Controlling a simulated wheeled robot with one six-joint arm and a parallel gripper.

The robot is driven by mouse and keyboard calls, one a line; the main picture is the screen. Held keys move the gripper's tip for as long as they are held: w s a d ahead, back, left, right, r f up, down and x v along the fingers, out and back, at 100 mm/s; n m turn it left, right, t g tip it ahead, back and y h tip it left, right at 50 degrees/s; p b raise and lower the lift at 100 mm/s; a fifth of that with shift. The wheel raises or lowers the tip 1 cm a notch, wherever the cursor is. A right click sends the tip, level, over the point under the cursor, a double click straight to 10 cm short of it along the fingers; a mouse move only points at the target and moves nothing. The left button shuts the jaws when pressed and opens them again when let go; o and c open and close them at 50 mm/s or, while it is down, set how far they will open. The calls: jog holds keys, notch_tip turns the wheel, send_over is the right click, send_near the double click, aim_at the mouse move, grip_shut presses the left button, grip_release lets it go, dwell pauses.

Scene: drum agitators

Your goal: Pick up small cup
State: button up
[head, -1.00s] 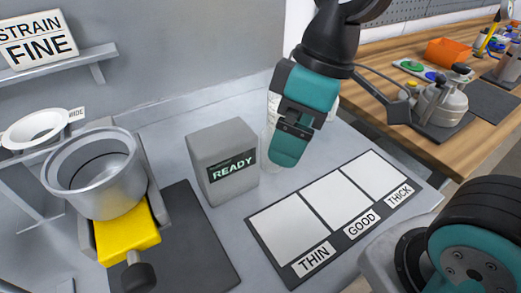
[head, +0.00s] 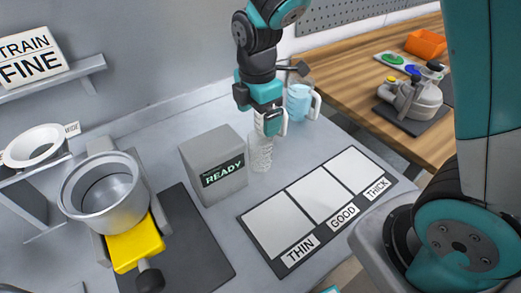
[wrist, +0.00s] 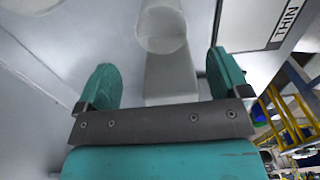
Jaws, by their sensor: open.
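A small clear ribbed cup (head: 260,152) stands upright on the grey bench, just right of the grey READY box (head: 212,165). My gripper (head: 271,122) is at the cup's upper part in the head view and partly hides its rim. In the wrist view my gripper (wrist: 164,80) has its two teal fingers wide apart with nothing held between them. A pale round form, seemingly the cup (wrist: 162,28), lies beyond the fingertips there. I cannot tell whether a finger touches it.
A light-blue jug (head: 299,102) with a handle stands close behind my gripper. A THIN/GOOD/THICK mat (head: 293,266) lies to the front right. A metal pot (head: 103,194) on a yellow-fronted stand is at left. A wooden table (head: 354,72) is at the back right.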

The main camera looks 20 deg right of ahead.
aim_at(261, 141)
jog(key=shift+s+d+f+p, duration=0.15)
jog(key=shift+f+p, duration=0.3)
jog(key=shift+f, duration=1.6)
jog(key=shift+w+d+f+p, duration=0.15)
jog(key=shift+f+p, duration=0.3)
jog(key=shift+f, duration=1.6)
jog(key=shift+s, duration=0.1)
jog(key=c, duration=1)
